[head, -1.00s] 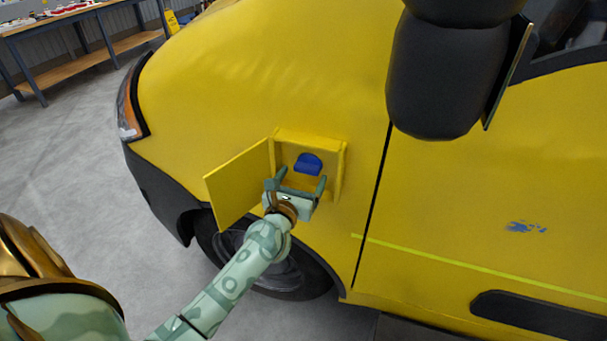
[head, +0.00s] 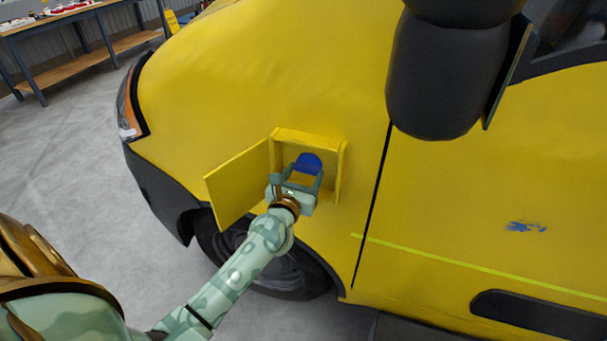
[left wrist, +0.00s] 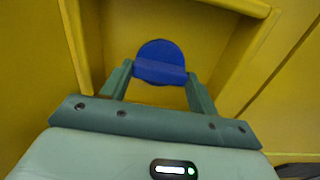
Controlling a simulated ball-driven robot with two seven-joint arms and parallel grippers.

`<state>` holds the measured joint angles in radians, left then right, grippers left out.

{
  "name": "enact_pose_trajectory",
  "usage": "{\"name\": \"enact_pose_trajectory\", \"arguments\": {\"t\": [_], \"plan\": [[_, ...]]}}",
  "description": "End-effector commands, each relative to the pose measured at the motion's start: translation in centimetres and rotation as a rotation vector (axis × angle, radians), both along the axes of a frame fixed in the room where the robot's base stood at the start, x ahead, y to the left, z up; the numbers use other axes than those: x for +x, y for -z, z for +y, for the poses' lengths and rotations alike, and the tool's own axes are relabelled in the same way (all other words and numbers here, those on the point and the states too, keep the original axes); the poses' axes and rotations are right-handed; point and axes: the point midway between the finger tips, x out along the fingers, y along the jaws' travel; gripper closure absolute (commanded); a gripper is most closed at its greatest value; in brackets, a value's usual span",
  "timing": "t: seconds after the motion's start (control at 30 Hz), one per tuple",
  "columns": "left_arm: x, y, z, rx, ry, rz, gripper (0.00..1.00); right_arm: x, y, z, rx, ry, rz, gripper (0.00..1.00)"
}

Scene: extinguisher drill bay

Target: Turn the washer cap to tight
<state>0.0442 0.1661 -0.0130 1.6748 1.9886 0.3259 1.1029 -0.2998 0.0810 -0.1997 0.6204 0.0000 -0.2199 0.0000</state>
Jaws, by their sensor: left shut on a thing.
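The blue washer cap (head: 309,160) sits inside a yellow recessed box (head: 341,160) in the side of the yellow vehicle. In the left wrist view the cap (left wrist: 160,52) is a round blue disc with a raised bar across it. My left gripper (head: 299,176) reaches into the box from below. In the left wrist view its two green fingers (left wrist: 160,74) are at the two ends of the cap's bar, shut on it. My right gripper is not in view.
The yellow flap door (head: 238,186) of the box stands open to the left of my left gripper. A black mirror (head: 440,75) juts out at the upper right. A workbench (head: 75,22) stands far back at the left. Grey floor lies open at the left.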

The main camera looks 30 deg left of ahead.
Motion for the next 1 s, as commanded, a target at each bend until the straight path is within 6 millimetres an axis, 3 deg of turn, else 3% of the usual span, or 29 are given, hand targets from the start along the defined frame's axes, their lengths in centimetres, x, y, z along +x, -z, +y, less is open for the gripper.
{"name": "enact_pose_trajectory", "arguments": {"t": [0.27,1.0], "plan": [[0.0,-0.2,0.0,0.165,0.002,0.041,0.63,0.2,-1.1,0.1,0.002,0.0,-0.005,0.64],[0.0,-0.3,0.0,0.844,0.001,0.204,0.63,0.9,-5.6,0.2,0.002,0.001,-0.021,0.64]]}}
